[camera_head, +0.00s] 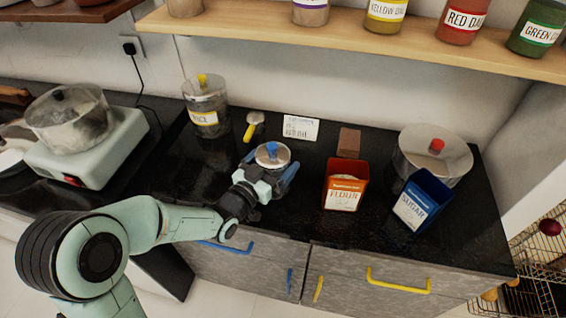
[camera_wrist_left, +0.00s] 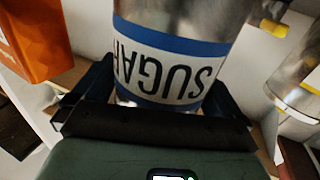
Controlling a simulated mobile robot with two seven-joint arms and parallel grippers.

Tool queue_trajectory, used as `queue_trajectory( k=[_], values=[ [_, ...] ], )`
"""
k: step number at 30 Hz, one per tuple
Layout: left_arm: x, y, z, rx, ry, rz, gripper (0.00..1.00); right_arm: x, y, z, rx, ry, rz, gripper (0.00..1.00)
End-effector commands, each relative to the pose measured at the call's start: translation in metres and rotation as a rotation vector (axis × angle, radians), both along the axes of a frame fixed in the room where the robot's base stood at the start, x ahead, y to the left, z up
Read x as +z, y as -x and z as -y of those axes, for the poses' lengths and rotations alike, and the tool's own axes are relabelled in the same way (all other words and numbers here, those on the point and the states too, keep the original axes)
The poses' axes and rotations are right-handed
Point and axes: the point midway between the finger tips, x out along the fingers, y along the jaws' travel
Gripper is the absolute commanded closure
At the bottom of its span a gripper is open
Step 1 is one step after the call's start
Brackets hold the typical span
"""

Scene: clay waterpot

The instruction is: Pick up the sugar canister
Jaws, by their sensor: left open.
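The sugar canister is a metal cylinder with a lid and blue knob (camera_head: 272,152), standing on the black counter in the head view. In the left wrist view its blue-edged SUGAR label (camera_wrist_left: 170,65) fills the upper middle, upside down. My left gripper (camera_head: 274,180) is at the canister's near side in the head view. In the wrist view the open gripper (camera_wrist_left: 160,95) has one dark finger on each side of the canister. I cannot tell whether the fingers touch it. The canister's lower body is hidden by my gripper in the head view. My right gripper is not in view.
An orange flour box (camera_head: 346,186) and a blue sugar box (camera_head: 421,203) stand to the right. A clear lidded pot (camera_head: 432,155) is behind them. A rice canister (camera_head: 206,105) and yellow-handled scoop (camera_head: 253,125) are behind left. A wooden shelf (camera_head: 250,28) runs above.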

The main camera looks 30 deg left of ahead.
Motion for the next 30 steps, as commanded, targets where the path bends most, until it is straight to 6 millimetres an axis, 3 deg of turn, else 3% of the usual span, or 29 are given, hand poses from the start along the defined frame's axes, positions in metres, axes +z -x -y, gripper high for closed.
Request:
queue_trajectory(
  k=[7, 13, 23, 30],
  values=[
    [0.0, 0.001, -0.001, 0.001, 0.0, 0.0, 0.03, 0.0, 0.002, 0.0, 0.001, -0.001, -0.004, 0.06],
    [0.0, 0.001, -0.001, 0.001, 0.0, -0.001, 0.68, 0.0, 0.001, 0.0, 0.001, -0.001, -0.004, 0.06],
    [0.005, 0.0, 0.0, 0.001, 0.0, 0.006, 0.69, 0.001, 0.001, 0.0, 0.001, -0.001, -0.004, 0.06],
    [0.031, 0.0, -0.001, 0.001, -0.001, 0.011, 0.69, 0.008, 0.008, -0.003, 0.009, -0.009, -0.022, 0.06]
  ],
)
